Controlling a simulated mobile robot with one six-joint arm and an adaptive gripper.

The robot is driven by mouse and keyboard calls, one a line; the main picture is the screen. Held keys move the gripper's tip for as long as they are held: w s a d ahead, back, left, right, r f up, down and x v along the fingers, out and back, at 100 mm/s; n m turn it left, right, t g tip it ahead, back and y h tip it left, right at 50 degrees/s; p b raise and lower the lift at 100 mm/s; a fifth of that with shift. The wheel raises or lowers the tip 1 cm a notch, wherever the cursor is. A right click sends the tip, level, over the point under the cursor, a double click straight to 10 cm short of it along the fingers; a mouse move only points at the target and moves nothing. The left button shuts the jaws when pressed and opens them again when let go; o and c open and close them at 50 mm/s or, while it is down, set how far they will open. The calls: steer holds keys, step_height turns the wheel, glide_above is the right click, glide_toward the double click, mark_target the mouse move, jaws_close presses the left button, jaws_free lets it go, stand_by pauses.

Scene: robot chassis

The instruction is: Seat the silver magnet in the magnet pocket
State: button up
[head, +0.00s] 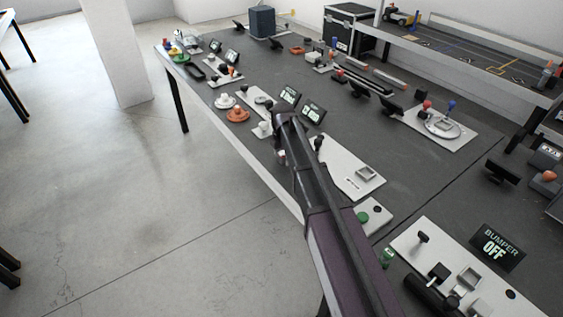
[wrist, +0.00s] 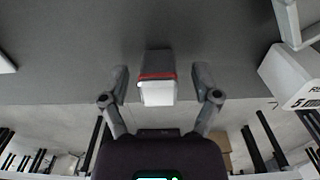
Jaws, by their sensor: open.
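The silver magnet (wrist: 157,92), a pale block with a red band, shows in the wrist view. It lies between the two spread fingers of my gripper (wrist: 159,76), with a visible gap on each side. In the head view my gripper (head: 281,152) is low at the bench's front edge, and my arm hides most of the magnet's surroundings. A raised square frame (head: 366,174) on a light plate (head: 345,160) lies right of my gripper; it may be the magnet pocket, but I cannot tell for certain.
Two small displays (head: 313,110) stand just behind my gripper. An orange-based part (head: 237,115) sits to its left. A plate with a green button (head: 362,217) lies nearer, beside my arm. A "BUMPER OFF" sign (head: 497,247) stands at right. The bench (head: 300,72) has bare grey areas behind.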

steer(key=shift+f, duration=0.15)
stand_by(0.5)
jaws_close()
